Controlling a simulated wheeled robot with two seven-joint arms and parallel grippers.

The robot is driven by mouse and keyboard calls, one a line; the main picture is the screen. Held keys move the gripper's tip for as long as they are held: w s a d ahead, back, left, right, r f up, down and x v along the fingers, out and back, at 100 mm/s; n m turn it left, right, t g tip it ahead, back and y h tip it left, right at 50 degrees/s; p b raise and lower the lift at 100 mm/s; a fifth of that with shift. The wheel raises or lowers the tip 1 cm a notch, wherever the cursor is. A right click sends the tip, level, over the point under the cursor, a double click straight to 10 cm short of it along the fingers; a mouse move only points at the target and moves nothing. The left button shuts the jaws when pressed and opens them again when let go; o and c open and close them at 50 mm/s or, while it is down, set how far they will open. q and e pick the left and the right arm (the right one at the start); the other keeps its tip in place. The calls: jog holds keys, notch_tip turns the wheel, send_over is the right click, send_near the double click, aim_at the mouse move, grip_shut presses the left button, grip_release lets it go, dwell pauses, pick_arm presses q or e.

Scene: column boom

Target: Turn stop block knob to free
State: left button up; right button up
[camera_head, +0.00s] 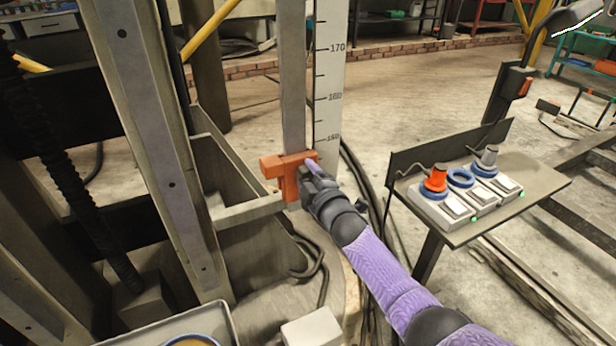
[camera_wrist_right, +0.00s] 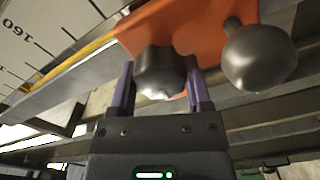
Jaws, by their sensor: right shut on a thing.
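The orange stop block (camera_head: 280,172) sits on the grey vertical rail beside the white scale, a little below the 150 mark. In the right wrist view the orange block (camera_wrist_right: 190,28) carries a dark lobed knob (camera_wrist_right: 160,72) and a rounded dark ball-ended handle (camera_wrist_right: 259,55) to its right. My right gripper (camera_wrist_right: 160,88) has its two purple fingers on either side of the lobed knob and is shut on it. In the head view my right gripper (camera_head: 312,172) reaches the block from the lower right and hides the knob. My left gripper is out of view.
Black cables (camera_head: 362,180) hang right of the scale (camera_head: 329,75). A tray rim (camera_head: 222,312) shows at the bottom.

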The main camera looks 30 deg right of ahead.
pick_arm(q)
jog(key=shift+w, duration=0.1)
pick_arm(e)
jog(key=shift+f+n, duration=0.1)
jog(key=shift+n, duration=0.3)
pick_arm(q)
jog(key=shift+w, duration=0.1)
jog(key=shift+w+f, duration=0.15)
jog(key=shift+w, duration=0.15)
pick_arm(e)
jog(key=o, duration=1)
jog(key=shift+o, duration=1.4)
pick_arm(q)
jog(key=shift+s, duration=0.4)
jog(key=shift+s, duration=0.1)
